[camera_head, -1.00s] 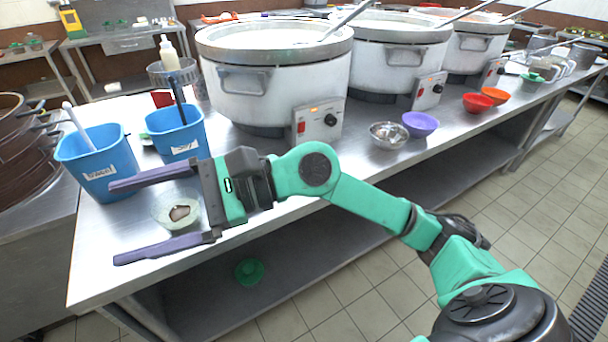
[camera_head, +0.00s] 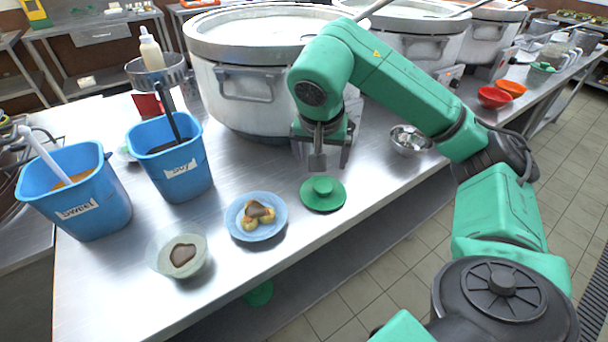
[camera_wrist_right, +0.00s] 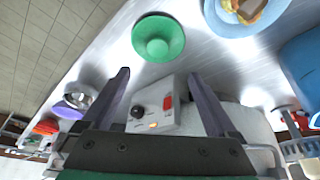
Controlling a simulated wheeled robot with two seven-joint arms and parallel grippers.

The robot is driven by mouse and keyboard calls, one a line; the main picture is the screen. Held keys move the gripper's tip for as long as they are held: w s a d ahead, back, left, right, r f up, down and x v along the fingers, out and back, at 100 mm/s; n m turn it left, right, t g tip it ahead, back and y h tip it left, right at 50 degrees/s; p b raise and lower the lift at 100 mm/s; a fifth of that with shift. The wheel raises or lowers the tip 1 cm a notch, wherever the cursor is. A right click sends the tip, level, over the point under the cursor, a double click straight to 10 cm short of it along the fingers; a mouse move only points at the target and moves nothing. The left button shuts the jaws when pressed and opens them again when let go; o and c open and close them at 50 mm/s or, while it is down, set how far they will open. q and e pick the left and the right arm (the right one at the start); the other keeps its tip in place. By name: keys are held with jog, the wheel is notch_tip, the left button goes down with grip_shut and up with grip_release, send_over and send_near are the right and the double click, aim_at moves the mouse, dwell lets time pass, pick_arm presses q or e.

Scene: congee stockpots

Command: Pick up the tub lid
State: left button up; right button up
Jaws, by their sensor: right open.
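The green tub lid (camera_head: 323,193), round with a raised knob, lies on the steel counter near its front edge. It also shows in the right wrist view (camera_wrist_right: 158,38), beyond the fingertips and between their lines. My right gripper (camera_head: 330,163) points down just behind the lid, above the counter. Its two fingers are apart and empty in the right wrist view (camera_wrist_right: 158,74). It does not appear to touch the lid. Another green round piece (camera_head: 258,292) is on the shelf below. My left gripper is not in view.
A blue plate with food (camera_head: 257,217) and a pale bowl (camera_head: 180,252) are left of the lid. Two blue tubs (camera_head: 77,205) stand farther left. A large stockpot (camera_head: 250,80) is behind the gripper. A metal bowl (camera_head: 408,141) is to the right.

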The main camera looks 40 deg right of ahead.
jog(key=b, duration=0.4)
send_near(323, 186)
jog(key=shift+d+f, duration=0.3)
jog(key=shift+f, duration=0.65)
jog(key=x, duration=0.6)
jog(key=shift+w+f, duration=0.1)
jog(key=shift+w, duration=0.05)
jog(key=shift+w+d+f, duration=0.1)
jog(key=shift+d+f, duration=0.05)
jog(key=shift+f, duration=0.05)
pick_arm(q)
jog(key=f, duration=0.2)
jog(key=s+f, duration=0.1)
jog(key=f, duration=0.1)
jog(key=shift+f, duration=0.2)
pick_arm(e)
jog(key=shift+r, duration=0.1)
jog(key=c, duration=1.4)
